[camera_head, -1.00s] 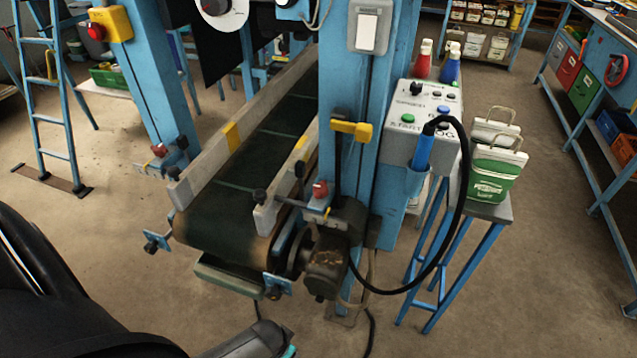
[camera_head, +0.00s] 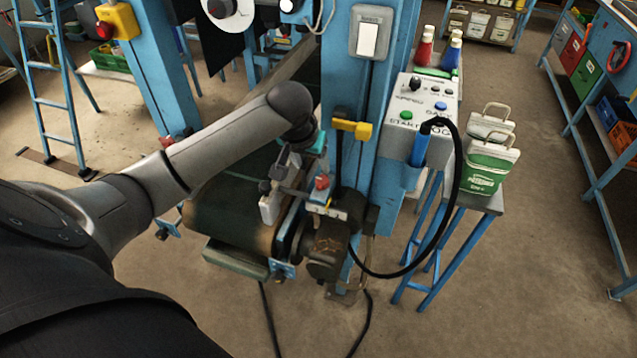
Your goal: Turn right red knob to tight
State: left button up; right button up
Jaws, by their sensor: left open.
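The right red knob (camera_head: 322,183) sits on a small bracket at the near right end of the conveyor, beside the blue post. My left gripper (camera_head: 297,176) points down over the conveyor's end, just left of the red knob and apart from it as far as I can see. It is open; its fingers are small and partly lost against the dark belt and rail. A second red knob (camera_head: 166,142) on the left side of the conveyor is partly hidden behind my left forearm. My right gripper is out of view.
The blue post (camera_head: 345,90) with a yellow clamp handle (camera_head: 352,128) stands close right of my wrist. A motor (camera_head: 328,250) sits below the knob. A control box (camera_head: 420,110) with a looping black cable and a stool with green-white bags (camera_head: 488,170) are further right.

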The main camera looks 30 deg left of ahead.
aim_at(319, 186)
pick_arm(q)
jog(key=b+x, duration=0.3)
jog(key=x, duration=0.9)
jog(key=shift+w+f, duration=0.25)
jog(key=shift+f, duration=0.05)
grip_shut()
